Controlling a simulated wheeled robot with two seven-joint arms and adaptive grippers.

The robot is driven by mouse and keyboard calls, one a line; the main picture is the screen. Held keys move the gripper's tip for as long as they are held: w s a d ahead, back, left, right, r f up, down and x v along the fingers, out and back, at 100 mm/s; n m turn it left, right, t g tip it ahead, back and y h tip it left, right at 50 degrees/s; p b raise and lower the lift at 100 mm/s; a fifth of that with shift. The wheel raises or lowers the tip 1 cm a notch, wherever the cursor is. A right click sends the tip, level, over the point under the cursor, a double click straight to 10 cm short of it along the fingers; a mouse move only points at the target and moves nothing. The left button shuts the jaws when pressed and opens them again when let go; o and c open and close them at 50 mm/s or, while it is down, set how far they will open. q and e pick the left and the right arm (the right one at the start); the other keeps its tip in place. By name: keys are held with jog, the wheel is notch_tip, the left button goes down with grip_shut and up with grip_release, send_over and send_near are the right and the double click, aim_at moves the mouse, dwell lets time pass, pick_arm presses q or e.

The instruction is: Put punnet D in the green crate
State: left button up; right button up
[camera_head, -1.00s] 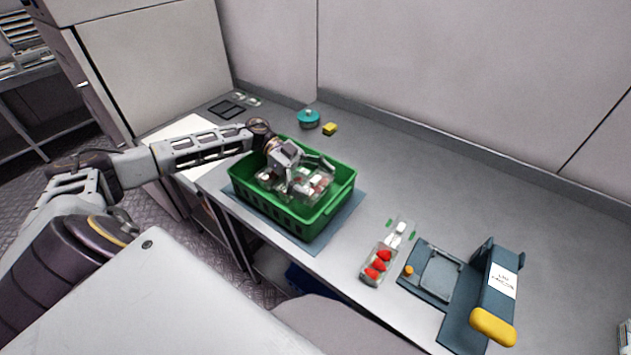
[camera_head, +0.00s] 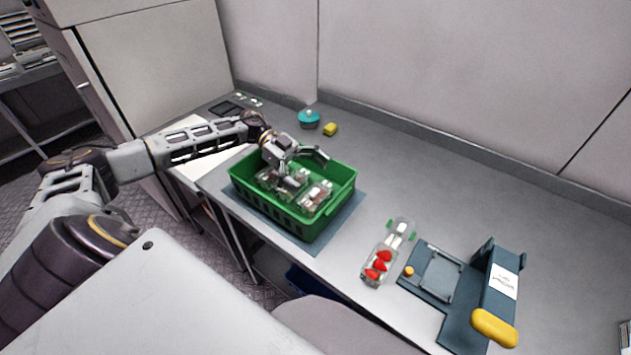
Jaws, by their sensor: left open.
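The green crate (camera_head: 307,226) stands on a dark mat (camera_head: 338,222) on the bench. Several clear punnets with pale and red contents (camera_head: 314,196) lie inside it. I cannot read any letter, so I cannot tell which is punnet D. My left gripper (camera_head: 302,172) is open above the crate, fingers pointing down and to the right, apart from the crate rim. It hides part of the crate's back and some contents. Another clear punnet with red berries (camera_head: 379,266) lies on the bench right of the crate. My right gripper is not in view.
A dark device with a flat plate (camera_head: 436,273) and a yellow-ended upright part (camera_head: 494,327) stands at the right. A teal round container (camera_head: 308,119) and a yellow block (camera_head: 330,129) sit behind the crate. The back right bench is clear.

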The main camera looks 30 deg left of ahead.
pick_arm(q)
jog(key=v, duration=0.5)
jog(key=shift+b, duration=0.3)
jog(key=shift+w+a+r, duration=0.1)
jog(key=shift+a, duration=0.2)
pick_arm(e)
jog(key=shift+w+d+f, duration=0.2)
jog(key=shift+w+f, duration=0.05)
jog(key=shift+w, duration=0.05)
pick_arm(q)
jog(key=shift+r, duration=0.15)
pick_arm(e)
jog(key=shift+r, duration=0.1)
